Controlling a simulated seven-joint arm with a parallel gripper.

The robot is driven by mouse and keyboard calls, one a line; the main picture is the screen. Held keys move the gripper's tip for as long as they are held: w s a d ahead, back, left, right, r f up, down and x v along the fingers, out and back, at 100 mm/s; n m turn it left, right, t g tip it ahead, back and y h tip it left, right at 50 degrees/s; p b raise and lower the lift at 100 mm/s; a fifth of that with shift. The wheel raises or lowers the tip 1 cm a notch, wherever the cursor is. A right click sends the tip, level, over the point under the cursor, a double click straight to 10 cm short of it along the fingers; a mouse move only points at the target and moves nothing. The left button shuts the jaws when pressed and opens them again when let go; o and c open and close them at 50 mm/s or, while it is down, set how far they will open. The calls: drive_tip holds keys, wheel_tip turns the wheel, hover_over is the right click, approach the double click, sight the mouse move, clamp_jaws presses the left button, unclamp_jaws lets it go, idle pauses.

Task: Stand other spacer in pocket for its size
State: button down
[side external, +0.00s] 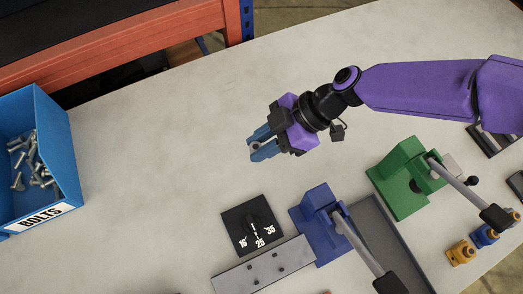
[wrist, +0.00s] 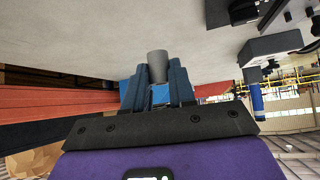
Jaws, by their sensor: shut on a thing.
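My gripper (side external: 262,148) is above the middle of the table in the side view, its blue fingers pointing to the lower left. In the wrist view the fingers (wrist: 157,88) are shut on a grey cylindrical spacer (wrist: 157,66), whose end sticks out past the fingertips. In the side view the held spacer is mostly hidden by the fingers. A black plate (side external: 240,217) marked 15, 25 and 35 lies on the table below my gripper, apart from it. I cannot make out pockets for the spacers clearly, nor a second spacer.
A blue toggle clamp (side external: 316,222) stands beside a grey plate (side external: 262,270). A green clamp (side external: 403,175) stands to the right. Orange and blue parts (side external: 461,252) sit at the lower right. A blue bolts bin (side external: 62,150) is at the left. The table's middle left is clear.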

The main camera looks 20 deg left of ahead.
wheel_tip(320, 180, up, 20)
drive_tip(key=r, duration=0.1)
drive_tip(key=w+d+f+m+t+y, duration=0.1)
drive_tip(key=w+d+m+t, duration=0.5)
drive_tip(key=w+d, duration=0.95)
drive_tip(key=w+d+m+t+h, duration=0.1)
drive_tip(key=w+d+m+t, duration=0.2)
drive_tip(key=d, duration=0.9)
drive_tip(key=w+d+m+t+h, duration=0.15)
drive_tip(key=w+d+m, duration=0.3)
drive_tip(key=d, duration=0.75)
drive_tip(key=w+d+m+t+h, duration=0.1)
drive_tip(key=w+d+m+t, duration=0.3)
drive_tip(key=d, duration=0.8)
drive_tip(key=s+d+m+h, duration=0.2)
drive_tip(key=s+d+m, duration=0.1)
drive_tip(key=d, duration=0.5)
drive_tip(key=s+d+m+h, duration=0.2)
drive_tip(key=s+d, duration=0.2)
drive_tip(key=d, duration=0.4)
drive_tip(key=shift+g, duration=0.45)
drive_tip(key=f, duration=2.7)
drive_tip(key=shift+w+a, duration=0.1)
drive_tip(key=shift+w, duration=0.1)
drive_tip(key=shift+f, duration=0.2)
drive_tip(key=c, duration=1.2)
unclamp_jaws()
